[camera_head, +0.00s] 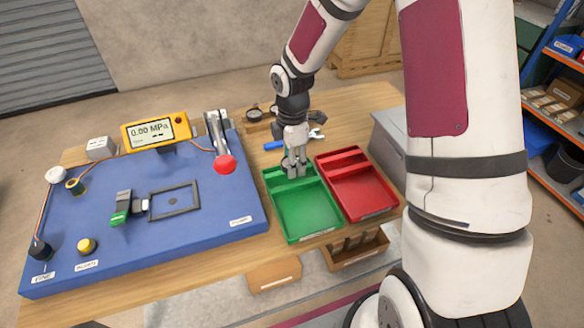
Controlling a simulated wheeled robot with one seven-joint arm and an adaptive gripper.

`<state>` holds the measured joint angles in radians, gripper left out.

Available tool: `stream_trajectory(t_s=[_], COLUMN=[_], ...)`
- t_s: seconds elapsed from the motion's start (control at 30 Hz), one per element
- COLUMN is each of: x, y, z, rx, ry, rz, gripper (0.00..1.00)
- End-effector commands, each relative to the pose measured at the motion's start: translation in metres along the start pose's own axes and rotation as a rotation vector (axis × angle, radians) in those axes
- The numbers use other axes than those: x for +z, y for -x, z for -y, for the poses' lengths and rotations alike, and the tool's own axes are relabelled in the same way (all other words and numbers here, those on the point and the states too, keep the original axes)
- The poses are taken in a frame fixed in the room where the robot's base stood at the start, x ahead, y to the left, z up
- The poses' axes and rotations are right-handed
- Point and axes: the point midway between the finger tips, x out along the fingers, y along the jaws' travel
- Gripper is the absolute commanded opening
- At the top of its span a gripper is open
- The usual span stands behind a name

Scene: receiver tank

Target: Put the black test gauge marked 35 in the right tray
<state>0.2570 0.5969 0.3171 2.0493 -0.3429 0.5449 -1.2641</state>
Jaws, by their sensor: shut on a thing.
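My gripper (295,168) points down over the back part of the green tray (306,215). It is shut on a small dark thing at its fingertips, which looks like the black test gauge (285,163). The fingers hide most of it, and no marking can be read. I cannot tell whether it touches the tray. The red tray (362,195) stands just right of the green one. Both trays have a divided strip at the back and an open front, which looks empty.
A round dark gauge (254,114) lies at the table's back, near blue-handled tools (274,145). The blue test panel (220,210) fills the left, with a yellow pressure display (156,131) and a red-knobbed lever (225,164).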

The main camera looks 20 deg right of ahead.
Motion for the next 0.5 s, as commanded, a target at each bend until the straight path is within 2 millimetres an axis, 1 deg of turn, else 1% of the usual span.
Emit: stream_trajectory(t_s=[0.23, 0.3, 0.5], x=[-0.001, -0.001, -0.001], y=[-0.030, -0.033, -0.033], z=[0.001, 0.001, 0.000], rx=[-0.003, -0.001, 0.001], ry=[0.000, 0.000, 0.000], rz=[0.000, 0.000, 0.000], gripper=[0.00, 0.00, 0.00])
